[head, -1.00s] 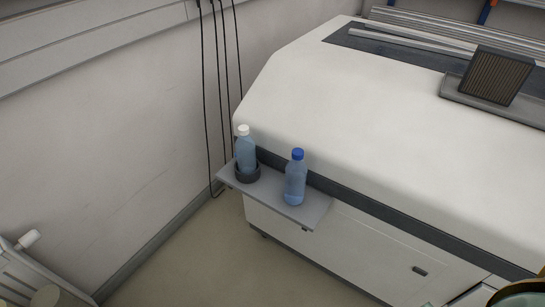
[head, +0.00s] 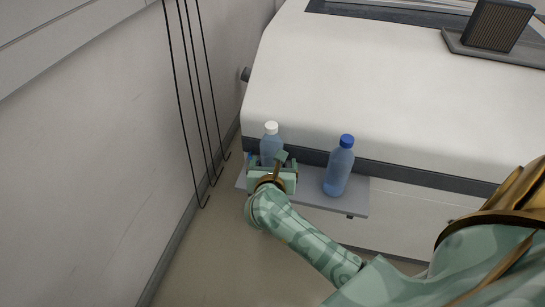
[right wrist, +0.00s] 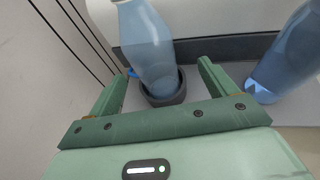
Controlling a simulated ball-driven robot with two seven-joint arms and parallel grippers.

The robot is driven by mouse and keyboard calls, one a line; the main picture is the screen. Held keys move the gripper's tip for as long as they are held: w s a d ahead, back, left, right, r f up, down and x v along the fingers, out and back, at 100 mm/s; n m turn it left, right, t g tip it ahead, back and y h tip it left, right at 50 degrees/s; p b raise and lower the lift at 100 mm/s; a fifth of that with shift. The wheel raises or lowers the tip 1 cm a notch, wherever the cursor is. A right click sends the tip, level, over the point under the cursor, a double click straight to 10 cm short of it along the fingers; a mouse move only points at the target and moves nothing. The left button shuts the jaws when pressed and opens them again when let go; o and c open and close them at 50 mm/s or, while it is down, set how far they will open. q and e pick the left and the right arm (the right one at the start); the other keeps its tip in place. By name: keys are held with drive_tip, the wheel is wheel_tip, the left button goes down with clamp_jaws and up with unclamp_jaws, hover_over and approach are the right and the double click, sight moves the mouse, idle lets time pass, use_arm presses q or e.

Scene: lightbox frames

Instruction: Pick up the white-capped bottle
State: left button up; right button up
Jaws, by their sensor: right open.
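The white-capped bottle (head: 271,143) is translucent blue and stands on a small grey shelf (head: 312,198). In the right wrist view its body (right wrist: 148,45) sits upright in a dark round holder (right wrist: 166,92); its cap is out of that frame. My right gripper (head: 271,170) is at the shelf in front of this bottle and hides its lower part in the head view. In the right wrist view the gripper (right wrist: 160,85) is open, with one finger on each side of the bottle and holder, and nothing is gripped. My left gripper is not in view.
A blue-capped bottle (head: 339,166) stands on the shelf to the right, close to the right finger in the wrist view (right wrist: 288,58). A large white machine (head: 370,85) rises behind the shelf. Black cables (head: 190,90) hang along the wall at left.

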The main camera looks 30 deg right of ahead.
sight(272, 161)
drive_tip(key=shift+w+d+f, duration=0.2)
drive_tip(key=shift+d, duration=0.05)
drive_tip(key=shift+w+f, duration=0.15)
drive_tip(key=shift+w, duration=0.15)
drive_tip(key=b+x, duration=0.2)
drive_tip(key=x, duration=0.3)
drive_tip(key=shift+a+f, duration=0.15)
drive_tip(key=shift+a, duration=0.05)
drive_tip(key=shift+w+f, duration=0.1)
drive_tip(key=shift+w, duration=0.15)
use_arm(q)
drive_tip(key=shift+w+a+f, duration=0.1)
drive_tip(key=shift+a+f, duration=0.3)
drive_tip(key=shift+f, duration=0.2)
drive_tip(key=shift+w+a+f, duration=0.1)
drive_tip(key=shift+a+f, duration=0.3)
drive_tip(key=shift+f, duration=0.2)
use_arm(e)
drive_tip(key=c, duration=1.1)
